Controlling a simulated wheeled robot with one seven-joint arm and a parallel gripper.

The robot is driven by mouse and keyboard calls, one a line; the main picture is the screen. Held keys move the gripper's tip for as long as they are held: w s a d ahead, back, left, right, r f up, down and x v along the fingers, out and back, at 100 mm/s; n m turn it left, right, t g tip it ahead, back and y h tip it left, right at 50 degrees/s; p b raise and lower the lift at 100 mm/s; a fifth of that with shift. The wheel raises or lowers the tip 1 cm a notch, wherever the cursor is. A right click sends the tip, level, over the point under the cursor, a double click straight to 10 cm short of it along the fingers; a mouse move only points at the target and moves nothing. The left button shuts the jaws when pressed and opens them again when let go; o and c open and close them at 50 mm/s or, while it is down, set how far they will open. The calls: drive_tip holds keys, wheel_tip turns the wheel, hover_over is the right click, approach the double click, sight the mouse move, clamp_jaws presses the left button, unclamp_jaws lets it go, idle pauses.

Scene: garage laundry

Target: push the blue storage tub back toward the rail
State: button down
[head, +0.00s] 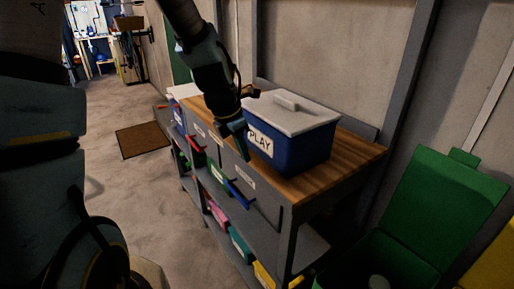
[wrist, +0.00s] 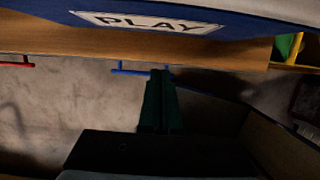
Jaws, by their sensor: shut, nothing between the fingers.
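The blue storage tub (head: 306,150) has a white lid and a "PLAY" label, and it sits on the wooden bench top (head: 345,163). A low grey rail (head: 352,125) runs along the back of the bench, behind the tub. My gripper (head: 246,157) is shut and empty at the front left of the tub, by the label side. In the wrist view the shut fingers (wrist: 160,75) point toward the bench's front edge, and the tub's labelled face (wrist: 150,22) lies beyond them. I cannot tell in the head view whether the fingertips touch the tub.
Coloured bins fill the shelf below. An open green bin (head: 440,205) stands at the right. A brown mat (head: 143,139) lies on the open floor to the left.

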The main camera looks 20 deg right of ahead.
drive_tip(key=shift+w+d+f+p, duration=0.15)
drive_tip(key=shift+d+p, duration=0.1)
drive_tip(key=shift+d, duration=0.45)
drive_tip(key=shift+w+d+f+p, duration=0.1)
drive_tip(key=shift+d+p, duration=0.1)
drive_tip(key=shift+d, duration=0.5)
drive_tip(key=shift+w+d+f+p, duration=0.15)
drive_tip(key=shift+d+p, duration=0.1)
drive_tip(key=shift+d, duration=0.45)
drive_tip(key=w+d+p, duration=0.1)
drive_tip(key=d, duration=0.4)
drive_tip(key=w+d+p, duration=0.1)
drive_tip(key=d+p, duration=0.1)
drive_tip(key=d, duration=0.4)
drive_tip(key=w+d+p, duration=0.1)
drive_tip(key=d+p, duration=0.1)
drive_tip(key=d, duration=0.3)
drive_tip(key=shift+w+d+r, duration=0.1)
drive_tip(key=shift+w+d, duration=0.05)
drive_tip(key=shift+d, duration=0.25)
